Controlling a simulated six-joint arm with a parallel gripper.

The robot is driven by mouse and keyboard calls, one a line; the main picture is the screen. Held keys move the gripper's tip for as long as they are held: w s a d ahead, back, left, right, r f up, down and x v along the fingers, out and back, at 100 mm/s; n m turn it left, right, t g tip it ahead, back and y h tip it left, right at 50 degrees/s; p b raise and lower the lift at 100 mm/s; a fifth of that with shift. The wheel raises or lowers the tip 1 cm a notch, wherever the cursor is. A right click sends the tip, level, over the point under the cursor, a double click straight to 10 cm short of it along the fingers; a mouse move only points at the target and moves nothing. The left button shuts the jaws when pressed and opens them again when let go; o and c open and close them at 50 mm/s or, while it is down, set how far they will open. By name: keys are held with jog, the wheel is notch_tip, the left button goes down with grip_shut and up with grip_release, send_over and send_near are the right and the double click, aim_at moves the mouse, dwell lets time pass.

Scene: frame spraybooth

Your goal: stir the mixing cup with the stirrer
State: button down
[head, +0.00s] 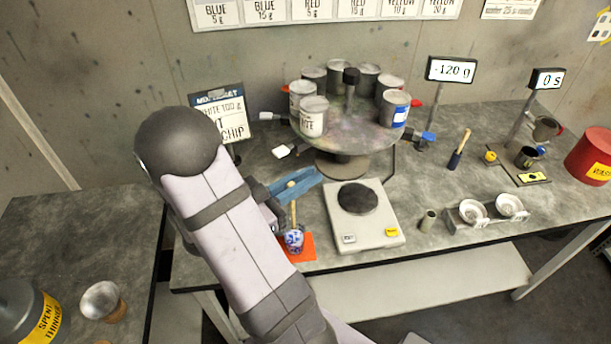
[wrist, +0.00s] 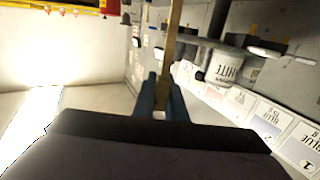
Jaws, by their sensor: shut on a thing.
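The mixing cup (head: 293,242) stands on an orange mat (head: 307,252) near the front edge of the bench, and blue and white show on it. The stirrer (head: 294,213), a thin wooden stick, stands upright at the cup with its lower end apparently inside. My gripper (head: 278,216) is beside the stick, mostly hidden by my arm in the head view. In the wrist view, my blue fingertips (wrist: 161,100) are shut on the stirrer (wrist: 173,45), which runs up out of the picture. The cup is not visible there.
A scale (head: 365,225) with a dark round plate stands right of the cup. Behind it is a turntable (head: 350,135) carrying several paint cans. A blue cloth (head: 295,184) lies behind the cup.

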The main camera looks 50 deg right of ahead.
notch_tip(320, 180, down, 8)
jog(key=b, duration=0.5)
jog(key=shift+b, duration=0.35)
jog(key=shift+s, duration=0.1)
dwell(1.1)
